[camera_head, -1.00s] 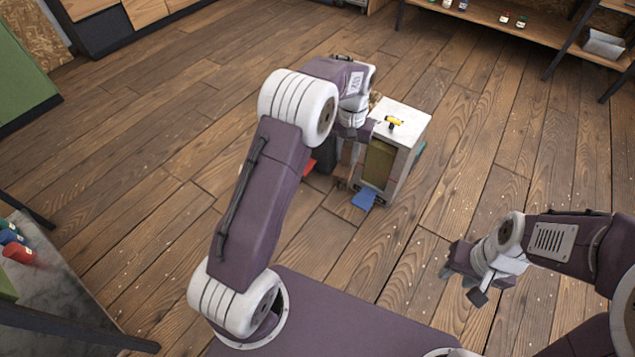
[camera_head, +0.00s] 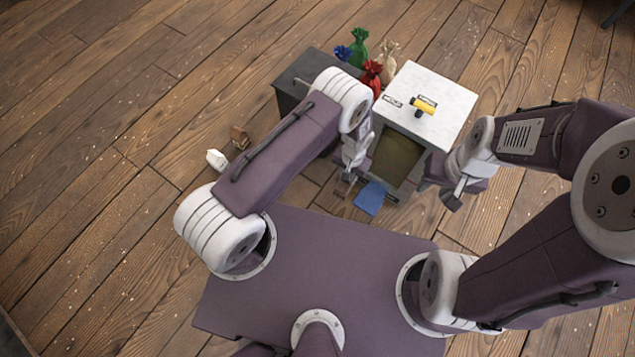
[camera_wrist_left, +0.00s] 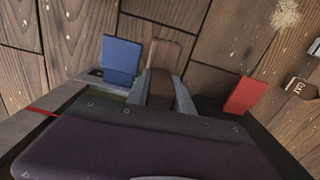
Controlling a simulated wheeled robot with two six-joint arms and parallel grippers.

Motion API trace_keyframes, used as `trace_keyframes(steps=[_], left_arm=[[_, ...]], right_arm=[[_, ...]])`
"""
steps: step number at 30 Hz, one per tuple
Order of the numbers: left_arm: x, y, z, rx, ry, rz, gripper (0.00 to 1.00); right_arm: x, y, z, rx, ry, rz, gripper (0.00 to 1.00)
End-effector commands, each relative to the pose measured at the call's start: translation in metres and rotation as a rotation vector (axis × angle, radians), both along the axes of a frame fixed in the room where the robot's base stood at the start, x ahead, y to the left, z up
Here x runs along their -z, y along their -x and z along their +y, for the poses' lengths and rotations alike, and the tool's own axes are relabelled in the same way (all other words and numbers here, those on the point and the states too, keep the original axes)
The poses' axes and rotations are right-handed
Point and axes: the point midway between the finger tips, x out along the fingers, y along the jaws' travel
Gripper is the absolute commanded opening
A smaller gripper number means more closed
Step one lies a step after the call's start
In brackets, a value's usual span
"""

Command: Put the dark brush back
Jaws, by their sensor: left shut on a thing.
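My left gripper (camera_head: 350,176) is low in front of the cabinets, partly hidden by its own arm. In the left wrist view its fingers (camera_wrist_left: 162,94) are shut on a flat brown piece (camera_wrist_left: 165,55); I cannot tell whether this is the dark brush. A yellow brush-like tool (camera_head: 423,107) with a dark part lies on the white-topped cabinet (camera_head: 448,92). Two small dark labels are on that top, and the left label (camera_head: 392,101) has nothing on it. My right gripper (camera_head: 440,187) is open and empty at the cabinet's right front.
A blue flap (camera_head: 370,197) sticks out low before the white cabinet; a red flap (camera_wrist_left: 245,95) shows in the wrist view. Tied red (camera_head: 371,78), green (camera_head: 359,50), blue and beige sacks stand behind. A dark cabinet (camera_head: 292,95) stands left. Small brown and white blocks (camera_head: 216,159) lie on the floor.

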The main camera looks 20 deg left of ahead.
Motion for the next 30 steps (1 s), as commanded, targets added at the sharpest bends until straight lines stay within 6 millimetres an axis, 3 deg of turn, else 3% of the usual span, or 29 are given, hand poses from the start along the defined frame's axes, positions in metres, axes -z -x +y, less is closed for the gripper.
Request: trace_keyframes(steps=[1,4,11,22,25,30], left_arm=[[0.017,0.01,-0.001,0.013,0.0,0.002,0.0],[0.033,0.022,-0.003,0.033,0.0,0.0,0.0],[0.039,0.024,-0.004,0.047,0.001,-0.003,0.0],[0.1,-0.004,0.083,0.04,0.001,-0.003,0.0],[0.107,-0.009,0.098,0.043,0.001,-0.003,0.0],[0.107,-0.011,0.105,0.047,0.001,-0.003,0.0]], right_arm=[[0.01,0.0,0.0,0.0,0.0,0.001,0.36],[0.018,0.0,0.0,0.0,0.0,0.0,0.36],[0.023,0.0,0.0,0.0,0.0,0.0,0.36],[0.078,0.001,0.0,0.0,0.0,0.0,0.36],[0.085,0.001,0.0,0.0,0.0,0.0,0.36],[0.085,0.001,0.0,0.0,0.0,0.0,0.36]])
